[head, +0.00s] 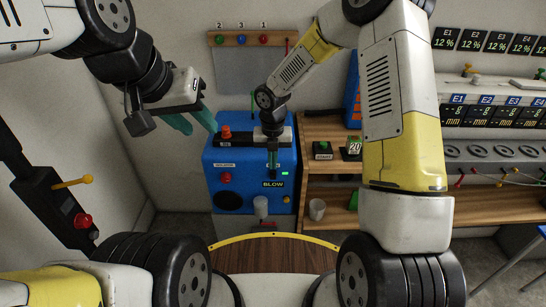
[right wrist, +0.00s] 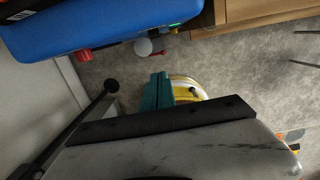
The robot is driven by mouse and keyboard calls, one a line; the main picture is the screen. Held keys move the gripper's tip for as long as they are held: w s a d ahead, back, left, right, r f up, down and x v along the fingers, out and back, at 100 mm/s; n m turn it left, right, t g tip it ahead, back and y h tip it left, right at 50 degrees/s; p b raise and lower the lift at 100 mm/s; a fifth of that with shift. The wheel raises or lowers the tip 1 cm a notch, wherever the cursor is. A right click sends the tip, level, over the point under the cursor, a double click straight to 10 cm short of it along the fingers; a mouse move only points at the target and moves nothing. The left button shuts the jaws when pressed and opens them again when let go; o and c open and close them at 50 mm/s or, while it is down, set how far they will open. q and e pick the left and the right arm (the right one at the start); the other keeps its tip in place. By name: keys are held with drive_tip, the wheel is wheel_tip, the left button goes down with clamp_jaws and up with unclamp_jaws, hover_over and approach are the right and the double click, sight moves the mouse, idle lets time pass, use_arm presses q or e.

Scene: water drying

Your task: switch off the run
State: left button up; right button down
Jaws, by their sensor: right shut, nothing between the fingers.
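The blue machine (head: 285,155) stands ahead, with a lit display reading BLOW (head: 273,184). A red button (head: 225,178) is on its front left, and an orange-red knob (head: 226,132) is on top. A small yellow button (head: 286,199) sits at its lower right. My right gripper (head: 272,168) is shut and empty, in front of the machine's upper right face; I cannot tell whether it touches. Its teal fingers (right wrist: 157,92) also show in the right wrist view, with the machine (right wrist: 100,25) at upper left. My left gripper (head: 197,122) is open and empty, left of the machine's top.
A wooden shelf (head: 330,131) stands right of the machine with a green-button box (head: 323,150) and a white cup (head: 317,209). A rack of meters (head: 495,112) fills the right. A black post with a red button (head: 83,220) and yellow lever (head: 72,182) is at left.

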sight(273, 173)
drive_tip(key=w+f, duration=0.1)
drive_tip(key=f, duration=0.2)
drive_tip(key=w+f, duration=0.1)
drive_tip(key=f, duration=0.3)
drive_tip(key=w+f, duration=0.1)
drive_tip(key=f, duration=0.2)
drive_tip(key=shift+w+f, duration=0.2)
drive_tip(key=shift+w, duration=0.65)
drive_tip(key=shift+w+f, duration=0.15)
drive_tip(key=shift+f, duration=0.25)
drive_tip(key=shift+r, duration=0.85)
